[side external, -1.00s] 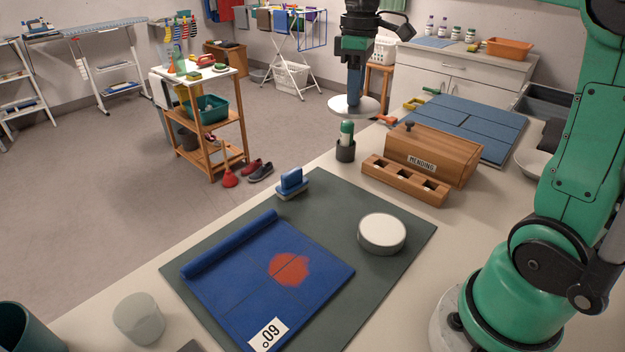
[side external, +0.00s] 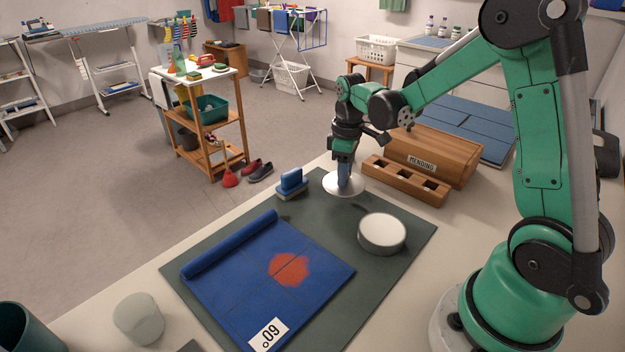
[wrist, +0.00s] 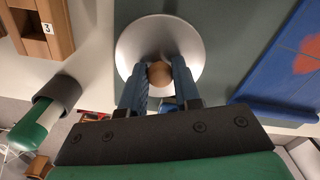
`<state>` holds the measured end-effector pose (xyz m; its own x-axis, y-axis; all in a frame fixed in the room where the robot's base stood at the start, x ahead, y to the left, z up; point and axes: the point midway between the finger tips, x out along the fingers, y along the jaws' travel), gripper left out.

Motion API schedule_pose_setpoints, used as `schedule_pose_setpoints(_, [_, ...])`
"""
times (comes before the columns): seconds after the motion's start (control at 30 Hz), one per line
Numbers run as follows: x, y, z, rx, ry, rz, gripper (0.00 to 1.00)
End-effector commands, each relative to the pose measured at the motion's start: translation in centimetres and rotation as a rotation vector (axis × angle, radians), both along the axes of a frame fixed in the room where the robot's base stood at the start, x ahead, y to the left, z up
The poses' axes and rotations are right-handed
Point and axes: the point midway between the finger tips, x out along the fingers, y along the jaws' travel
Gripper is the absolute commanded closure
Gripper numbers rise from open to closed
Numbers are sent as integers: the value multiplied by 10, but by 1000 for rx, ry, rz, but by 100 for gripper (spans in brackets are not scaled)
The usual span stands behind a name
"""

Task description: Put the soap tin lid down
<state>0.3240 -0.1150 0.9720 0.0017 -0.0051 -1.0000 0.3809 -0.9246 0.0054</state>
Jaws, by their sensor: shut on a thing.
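The soap tin lid is a pale round disc (side external: 344,188) with a wooden knob (wrist: 160,73). My gripper (side external: 344,174) points down and is shut on the knob, with one blue finger on each side in the wrist view (wrist: 160,80). The lid is level, over or at the far corner of the dark green mat (side external: 405,255); I cannot tell whether it touches. The round tin (side external: 382,236), pale-topped, stands on the mat, nearer the camera and to the right of the lid.
A blue cloth with an orange patch (side external: 290,268) lies on the mat. A blue-handled brush (side external: 291,182) stands left of the lid. A wooden block with square holes (side external: 405,181) and the mending box (side external: 435,150) are to the right.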

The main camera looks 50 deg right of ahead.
Motion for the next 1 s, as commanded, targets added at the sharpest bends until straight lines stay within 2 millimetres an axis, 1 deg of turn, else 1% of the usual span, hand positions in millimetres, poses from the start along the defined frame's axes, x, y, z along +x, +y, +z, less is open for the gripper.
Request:
schedule_pose_setpoints(0.2, [0, 0, -28, 0, 0, 0, 100])
schedule_pose_setpoints(0.3, [0, 0, -35, 0, 0, 0, 100])
schedule_pose_setpoints(0.67, [0, 0, -39, 0, 0, 0, 100])
schedule_pose_setpoints(0.7, [0, 0, -39, 0, 0, 0, 70])
schedule_pose_setpoints(0.77, [0, 0, -39, 0, 0, 0, 53])
schedule_pose_setpoints(0.8, [0, 0, -39, 0, 0, 0, 41])
schedule_pose_setpoints(1.0, [0, 0, -39, 0, 0, 0, 41])
